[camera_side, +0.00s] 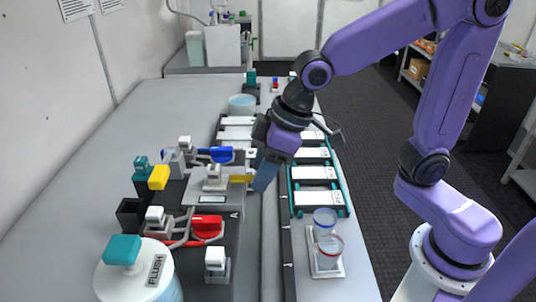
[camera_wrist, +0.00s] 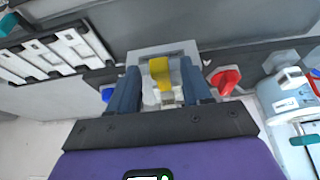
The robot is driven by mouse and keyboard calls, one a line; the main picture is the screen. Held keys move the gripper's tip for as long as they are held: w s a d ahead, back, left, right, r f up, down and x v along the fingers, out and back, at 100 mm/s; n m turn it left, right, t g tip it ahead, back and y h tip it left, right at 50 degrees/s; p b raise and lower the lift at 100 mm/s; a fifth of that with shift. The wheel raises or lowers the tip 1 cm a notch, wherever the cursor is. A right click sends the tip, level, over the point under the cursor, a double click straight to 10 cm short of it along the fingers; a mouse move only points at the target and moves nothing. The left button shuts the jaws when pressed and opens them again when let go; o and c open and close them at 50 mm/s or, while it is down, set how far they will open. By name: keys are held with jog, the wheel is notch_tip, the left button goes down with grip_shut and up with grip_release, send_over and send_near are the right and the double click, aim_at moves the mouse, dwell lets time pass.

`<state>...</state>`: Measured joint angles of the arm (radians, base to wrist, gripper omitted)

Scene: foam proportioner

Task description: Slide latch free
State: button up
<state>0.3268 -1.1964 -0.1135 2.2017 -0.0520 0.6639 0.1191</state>
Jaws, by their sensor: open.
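A yellow tab (camera_side: 240,179), which looks like the latch, sticks out of a pale grey block (camera_side: 212,178) on the grey proportioner plate. My gripper (camera_side: 265,176) points down just right of the tab in the side view. In the wrist view, my open gripper (camera_wrist: 161,90) has its two dark blue fingers on either side of the yellow tab (camera_wrist: 161,72), with visible gaps. I cannot tell how deep the fingers reach around it. The far finger is hidden in the side view.
A blue handle (camera_side: 222,154) and a red handle (camera_side: 207,227) stand behind and in front of the plate. A white FLUSH container (camera_side: 135,270) with a teal cap is at front left.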

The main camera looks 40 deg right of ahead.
jog(key=v, duration=1.7)
jog(key=shift+r, duration=0.2)
jog(key=s+d+f+n+g+h, duration=0.1)
jog(key=s+d+f, duration=0.2)
jog(key=f, duration=0.4)
jog(key=s+d+f+n+g+h, duration=0.1)
jog(key=s+d+f, duration=0.2)
jog(key=s+f, duration=0.2)
jog(key=s+d+f+n+g, duration=0.1)
jog(key=s+d+f, duration=0.2)
jog(key=f, duration=0.6)
jog(key=shift+s+d+n+h, duration=0.3)
jog(key=shift+s+h, duration=0.1)
jog(key=shift+s, duration=0.4)
